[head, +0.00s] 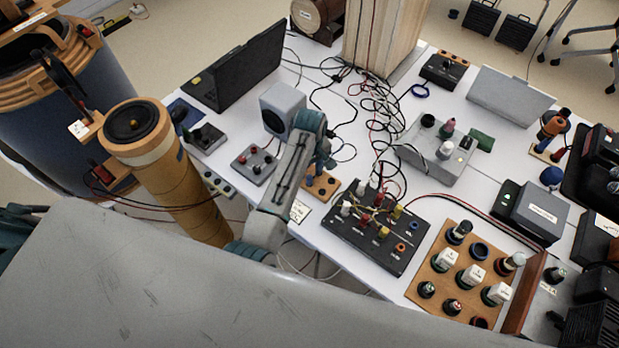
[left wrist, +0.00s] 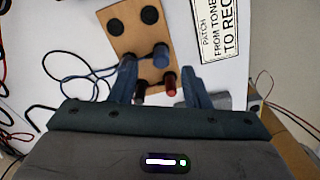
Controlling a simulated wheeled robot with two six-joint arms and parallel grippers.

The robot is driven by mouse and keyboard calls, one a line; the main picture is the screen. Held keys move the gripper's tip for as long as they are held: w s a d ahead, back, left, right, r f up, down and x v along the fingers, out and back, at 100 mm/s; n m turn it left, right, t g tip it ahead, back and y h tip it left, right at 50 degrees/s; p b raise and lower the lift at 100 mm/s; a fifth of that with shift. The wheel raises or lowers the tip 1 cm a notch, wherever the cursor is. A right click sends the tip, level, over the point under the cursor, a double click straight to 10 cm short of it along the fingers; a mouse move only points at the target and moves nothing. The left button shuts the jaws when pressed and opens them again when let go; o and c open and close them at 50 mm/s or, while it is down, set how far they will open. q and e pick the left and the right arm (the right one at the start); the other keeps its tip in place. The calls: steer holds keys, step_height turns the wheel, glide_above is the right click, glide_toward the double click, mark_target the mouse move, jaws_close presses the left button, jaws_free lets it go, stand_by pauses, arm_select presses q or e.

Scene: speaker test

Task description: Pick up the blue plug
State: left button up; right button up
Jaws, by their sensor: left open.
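The blue plug (left wrist: 160,56) stands upright on a small wooden board, between the spread fingers of my left gripper (left wrist: 160,66) in the left wrist view. I cannot tell whether a finger touches it. A red plug (left wrist: 170,80) is close beside it, nearer the gripper body. The wooden board (left wrist: 124,42) has two black round sockets at its far end. In the head view my left gripper (head: 322,164) is over the same board (head: 324,189), and the blue plug is not clear there. My right gripper is not in view.
A printed label (left wrist: 215,30) lies right of the board. A thin blue cable (left wrist: 70,76) loops on its left. In the head view, a black patch box (head: 375,228) and tangled cables (head: 378,105) are on the right.

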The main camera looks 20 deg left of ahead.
mark_target(309, 177)
arm_select(q)
steer(key=shift+f+p, duration=0.35)
step_height(309, 177, down, 3)
steer(key=shift+a+f+p, duration=0.1)
steer(key=shift+f+p, duration=0.05)
steer(key=shift+p, duration=0.5)
steer(key=shift+f, duration=0.55)
jaws_close()
